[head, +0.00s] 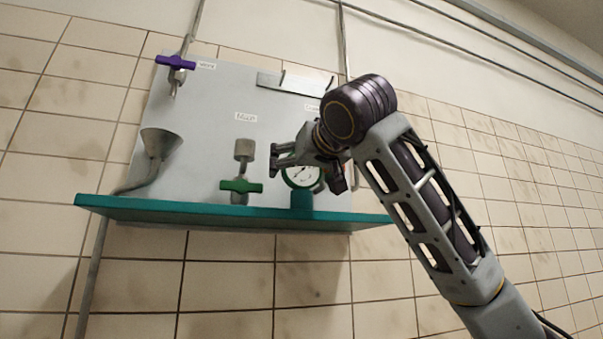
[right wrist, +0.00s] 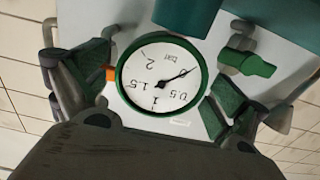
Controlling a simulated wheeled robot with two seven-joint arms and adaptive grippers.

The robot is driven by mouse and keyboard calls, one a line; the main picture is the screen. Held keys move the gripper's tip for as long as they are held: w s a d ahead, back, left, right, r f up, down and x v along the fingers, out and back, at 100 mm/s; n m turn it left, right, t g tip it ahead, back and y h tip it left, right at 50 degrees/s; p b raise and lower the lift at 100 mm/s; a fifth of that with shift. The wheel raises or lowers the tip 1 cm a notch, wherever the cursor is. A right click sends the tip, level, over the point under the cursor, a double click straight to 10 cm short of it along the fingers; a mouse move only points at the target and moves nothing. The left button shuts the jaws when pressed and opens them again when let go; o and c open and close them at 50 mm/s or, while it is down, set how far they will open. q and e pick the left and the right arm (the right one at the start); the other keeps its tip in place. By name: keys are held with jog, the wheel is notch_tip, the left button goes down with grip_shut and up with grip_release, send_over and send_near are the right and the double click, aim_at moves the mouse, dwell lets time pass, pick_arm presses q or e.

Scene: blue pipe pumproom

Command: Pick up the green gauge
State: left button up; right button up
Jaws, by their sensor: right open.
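The green gauge (head: 301,176) is a round dial with a green rim and white face, standing over a teal block on the teal shelf. In the head view my right gripper (head: 303,166) is in front of it and hides part of its rim. In the right wrist view the gauge (right wrist: 160,77) appears upside down, its face marked "bar", between the two spread fingers of the right gripper (right wrist: 165,82). The fingers look apart from the rim, and the gripper is open and empty. My left gripper is out of view.
The teal shelf (head: 160,209) runs along a grey panel (head: 205,130) on a tiled wall. A green-handled valve (head: 241,186) stands left of the gauge, with a grey funnel (head: 160,143) farther left. A purple-handled valve (head: 175,62) is at upper left.

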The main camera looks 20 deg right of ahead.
jog(key=c, duration=1.2)
jog(key=shift+r, duration=0.15)
jog(key=shift+c, duration=0.2)
